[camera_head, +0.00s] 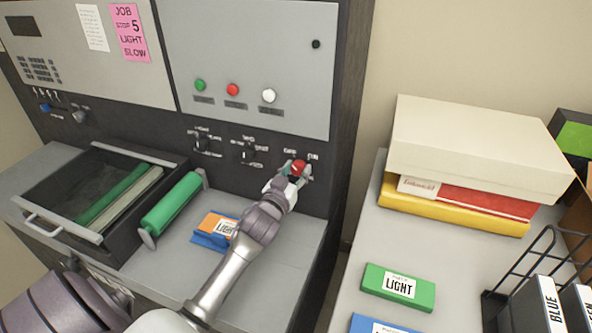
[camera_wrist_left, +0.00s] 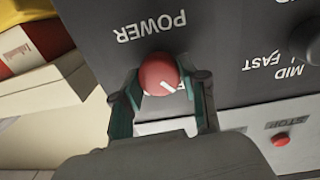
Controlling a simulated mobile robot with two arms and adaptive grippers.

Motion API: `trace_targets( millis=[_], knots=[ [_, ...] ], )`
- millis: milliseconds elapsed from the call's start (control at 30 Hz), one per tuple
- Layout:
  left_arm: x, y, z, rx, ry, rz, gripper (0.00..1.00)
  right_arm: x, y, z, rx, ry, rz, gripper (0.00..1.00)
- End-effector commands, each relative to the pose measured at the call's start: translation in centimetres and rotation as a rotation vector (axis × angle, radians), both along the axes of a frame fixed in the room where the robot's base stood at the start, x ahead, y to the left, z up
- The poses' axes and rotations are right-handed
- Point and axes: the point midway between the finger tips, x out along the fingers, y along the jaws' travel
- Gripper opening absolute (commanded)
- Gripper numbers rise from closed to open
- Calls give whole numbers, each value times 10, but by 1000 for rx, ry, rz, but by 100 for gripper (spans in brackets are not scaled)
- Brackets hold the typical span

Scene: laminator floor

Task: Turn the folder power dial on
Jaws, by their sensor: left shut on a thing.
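The red power dial (camera_head: 299,168) sits at the right end of the row of dials on the machine's dark lower panel. In the left wrist view the red dial (camera_wrist_left: 159,75) has a white pointer line and the word POWER beside it. My left gripper (camera_head: 293,173) is at the dial, with its fingers on either side of it. In the left wrist view the gripper (camera_wrist_left: 160,92) is shut on the dial. Labels beside the dial are partly hidden and too small to read surely. My right gripper is not in view.
Other dials (camera_head: 248,151) sit left of the red one, below green, red and white buttons (camera_head: 233,90). A green roller (camera_head: 173,205) and orange and blue packs (camera_head: 217,226) are on the machine's ledge. A side table holds boxes (camera_head: 470,145) and a green LIGHT pack (camera_head: 398,287).

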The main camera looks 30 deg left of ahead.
Motion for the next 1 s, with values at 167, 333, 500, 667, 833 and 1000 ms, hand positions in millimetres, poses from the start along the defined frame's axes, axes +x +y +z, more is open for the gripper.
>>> trace_targets(
  millis=[167,333,500,667,833,1000],
  knots=[
    [0,0,1,139,34,0,8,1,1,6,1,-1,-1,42],
    [0,0,1,298,72,0,8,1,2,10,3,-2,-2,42],
    [0,-1,1,454,109,-1,8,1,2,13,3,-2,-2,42],
    [0,-1,1,602,145,-1,8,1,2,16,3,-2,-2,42],
    [0,-2,1,761,182,0,8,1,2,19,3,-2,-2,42],
    [1,-2,1,918,219,0,8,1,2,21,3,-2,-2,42]
  ],
)
